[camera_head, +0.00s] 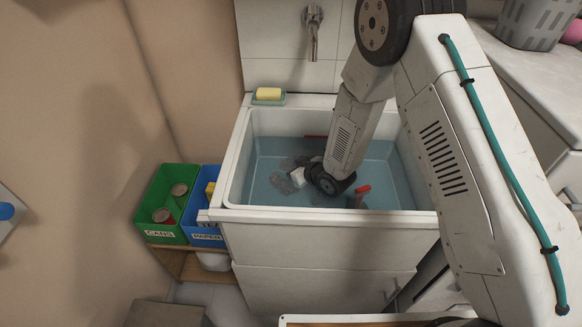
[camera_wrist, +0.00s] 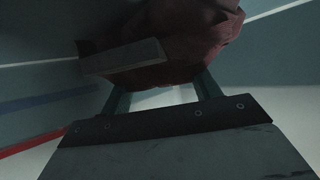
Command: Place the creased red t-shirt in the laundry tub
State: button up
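The white laundry tub (camera_head: 238,158) stands below a wall tap and holds blue-grey water. My gripper (camera_head: 333,184) reaches down into the tub; its fingers are mostly hidden behind my wrist in the head view. In the wrist view, a bunched dark red cloth (camera_wrist: 185,48), seemingly the creased t-shirt, lies at the ends of my fingers (camera_wrist: 160,75). One grey fingertip crosses in front of the cloth. The other fingertip is hidden, so I cannot tell whether the grip is closed on it. A small red piece shows right of my wrist in the head view (camera_head: 362,189).
Grey cloth (camera_head: 281,184) and a white item (camera_head: 298,177) are in the tub left of my wrist. A yellow sponge (camera_head: 268,93) sits on the back-left rim. Green (camera_head: 152,201) and blue (camera_head: 203,232) bins stand left. A grey basket (camera_head: 535,22) stands at upper right.

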jog(key=shift+o, duration=0.9)
jog(key=shift+r, duration=0.1)
jog(key=shift+s+d+r, duration=0.1)
jog(key=shift+r, duration=0.05)
jog(key=v, duration=1.2)
jog(key=s+d+r+m+g+h, duration=0.15)
jog(key=d+r+h, duration=0.25)
jog(key=d+r, duration=0.4)
jog(key=s+d+r+m+h, duration=0.1)
jog(key=d+r+m+h, duration=0.2)
jog(key=d+r, duration=0.55)
jog(key=s+d+r+m+g, duration=0.1)
jog(key=s+r, duration=0.3)
jog(key=s, duration=0.5)
jog(key=s+d+r+m+g+h, duration=0.1)
jog(key=s+r+g, duration=0.2)
jog(key=s, duration=0.7)
jog(key=s+d+r+m+g, duration=0.1)
jog(key=s+r+m+g, duration=0.1)
jog(key=s+r, duration=0.5)
jog(key=s, duration=0.2)
jog(key=shift+s+d, duration=0.3)
